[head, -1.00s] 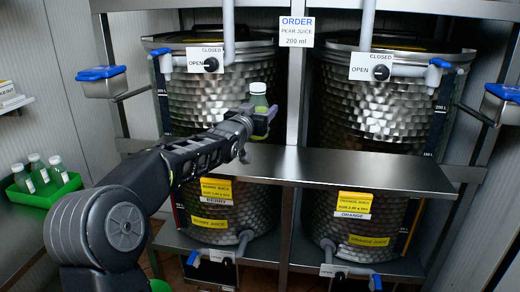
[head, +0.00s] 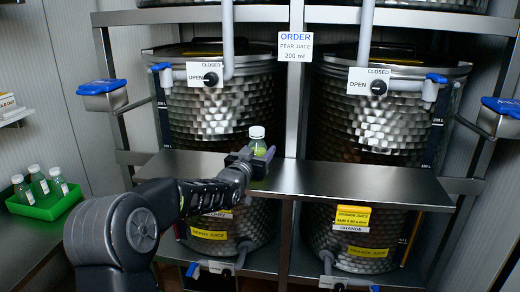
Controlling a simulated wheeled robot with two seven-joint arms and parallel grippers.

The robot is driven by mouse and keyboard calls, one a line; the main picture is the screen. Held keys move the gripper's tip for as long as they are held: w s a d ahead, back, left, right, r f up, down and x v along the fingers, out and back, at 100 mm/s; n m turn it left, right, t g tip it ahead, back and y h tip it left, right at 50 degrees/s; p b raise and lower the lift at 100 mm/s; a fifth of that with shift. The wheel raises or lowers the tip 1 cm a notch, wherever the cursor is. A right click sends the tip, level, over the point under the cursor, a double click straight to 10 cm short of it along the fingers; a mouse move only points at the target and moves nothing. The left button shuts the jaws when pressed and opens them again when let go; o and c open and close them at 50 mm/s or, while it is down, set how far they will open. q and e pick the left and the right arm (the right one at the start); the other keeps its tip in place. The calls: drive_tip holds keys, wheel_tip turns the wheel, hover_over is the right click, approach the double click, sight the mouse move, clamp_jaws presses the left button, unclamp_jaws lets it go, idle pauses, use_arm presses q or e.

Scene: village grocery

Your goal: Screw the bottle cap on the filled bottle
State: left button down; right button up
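A small clear bottle (head: 257,149) with pale green contents and a white top (head: 257,132) is upright at the front shelf, left of centre. The white top looks like a cap seated on the neck, but how tight it is cannot be told. My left gripper (head: 257,162) has its fingers on either side of the bottle's lower part and appears shut on it. The fingers hide the bottle's base, so whether it touches the shelf is unclear. My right gripper is out of view.
The steel shelf (head: 350,184) is bare to the right. Metal juice tanks stand behind it, with closed taps (head: 209,79) above. An order sign (head: 295,45) reads pear juice 200 ml. A green tray (head: 48,206) with several capped bottles is at left. Blue-lidded bins (head: 103,96) flank the rack.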

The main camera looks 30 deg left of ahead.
use_arm(q)
drive_tip(key=shift+r, duration=0.1)
drive_tip(key=c, duration=0.6)
unclamp_jaws()
drive_tip(key=shift+f, duration=0.2)
drive_tip(key=shift+r, duration=0.2)
drive_tip(key=shift+s+f, duration=0.1)
drive_tip(key=shift+s, duration=0.1)
drive_tip(key=s+b, duration=0.1)
drive_tip(key=s, duration=0.3)
drive_tip(key=s+d+b, duration=0.1)
drive_tip(key=s, duration=0.2)
drive_tip(key=s+b, duration=0.2)
drive_tip(key=s, duration=0.2)
drive_tip(key=shift+s+d, duration=0.3)
drive_tip(key=shift+d, duration=0.1)
